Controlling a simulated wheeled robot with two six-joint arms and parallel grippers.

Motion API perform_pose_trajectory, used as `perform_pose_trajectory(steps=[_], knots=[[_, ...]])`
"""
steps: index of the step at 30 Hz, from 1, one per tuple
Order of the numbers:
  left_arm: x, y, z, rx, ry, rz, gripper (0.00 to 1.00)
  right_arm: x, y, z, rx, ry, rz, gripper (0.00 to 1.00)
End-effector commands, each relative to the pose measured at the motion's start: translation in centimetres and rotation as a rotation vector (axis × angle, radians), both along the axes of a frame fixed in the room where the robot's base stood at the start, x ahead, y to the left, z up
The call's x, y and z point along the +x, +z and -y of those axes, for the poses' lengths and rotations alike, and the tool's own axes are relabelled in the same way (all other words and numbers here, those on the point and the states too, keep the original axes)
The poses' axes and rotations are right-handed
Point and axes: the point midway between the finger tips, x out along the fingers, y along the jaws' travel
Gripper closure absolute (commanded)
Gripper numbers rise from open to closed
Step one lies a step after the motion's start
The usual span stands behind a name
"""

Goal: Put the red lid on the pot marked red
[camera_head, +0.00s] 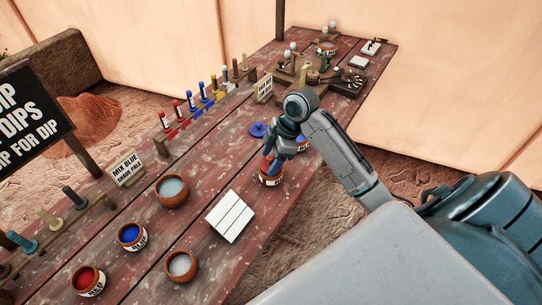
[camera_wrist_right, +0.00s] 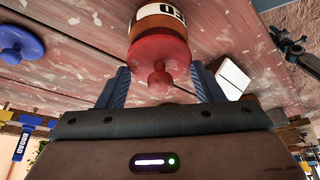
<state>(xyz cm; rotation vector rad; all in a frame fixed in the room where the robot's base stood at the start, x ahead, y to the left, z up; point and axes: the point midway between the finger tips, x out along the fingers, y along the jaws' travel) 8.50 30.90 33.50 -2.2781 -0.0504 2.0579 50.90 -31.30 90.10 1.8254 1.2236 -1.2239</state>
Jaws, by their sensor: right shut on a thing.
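The red lid (camera_wrist_right: 160,60), with a round knob, shows between my right gripper's (camera_wrist_right: 160,85) two blue fingers in the wrist view. My right gripper (camera_head: 271,160) is shut on the lid. The lid lies over the mouth of a brown pot (camera_head: 270,181) with a white label. The label (camera_wrist_right: 160,11) is upside down and partly cut off in the wrist view; its letters fit RED. I cannot tell if the lid is fully seated. In the head view the gripper hides most of the lid. My left gripper is not in view.
A blue lid (camera_head: 258,129) lies left of the gripper. Another pot (camera_head: 302,146) stands close behind it, partly hidden.

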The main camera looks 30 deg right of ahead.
Motion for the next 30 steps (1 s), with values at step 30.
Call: perform_pose_trajectory(steps=[30], knots=[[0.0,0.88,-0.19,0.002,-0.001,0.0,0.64,-0.01,-0.03,-0.04,0.001,-0.001,0.0,0.61]])
